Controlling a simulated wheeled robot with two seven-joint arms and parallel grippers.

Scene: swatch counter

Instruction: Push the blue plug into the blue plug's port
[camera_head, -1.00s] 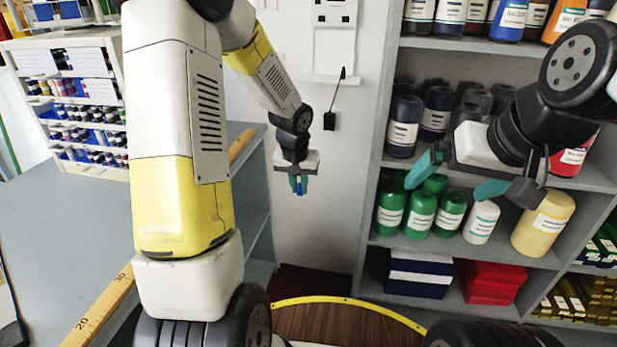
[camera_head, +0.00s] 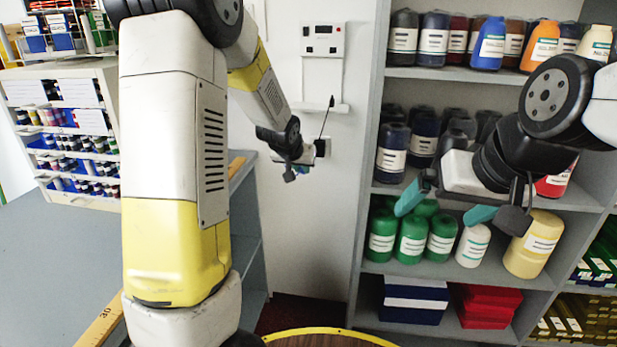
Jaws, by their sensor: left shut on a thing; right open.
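My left gripper (camera_head: 306,166) is at the wall, left of the tall shelf unit, with its fingers turned toward the wall. It is shut on the blue plug, which is mostly hidden by the gripper; only a trace of blue shows between the fingers. A black plug with a cord (camera_head: 320,148) sits at the wall just right of and above the fingers. The blue plug's port cannot be made out, and I cannot tell whether the plug touches it. My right gripper (camera_head: 440,204) is open and empty in front of the shelves with the green bottles.
A white device (camera_head: 323,40) and a small white ledge (camera_head: 322,107) are on the wall above the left gripper. The shelf unit (camera_head: 367,170), full of bottles, stands to the right. A grey counter (camera_head: 60,250) with a yellow ruler (camera_head: 100,328) lies at left.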

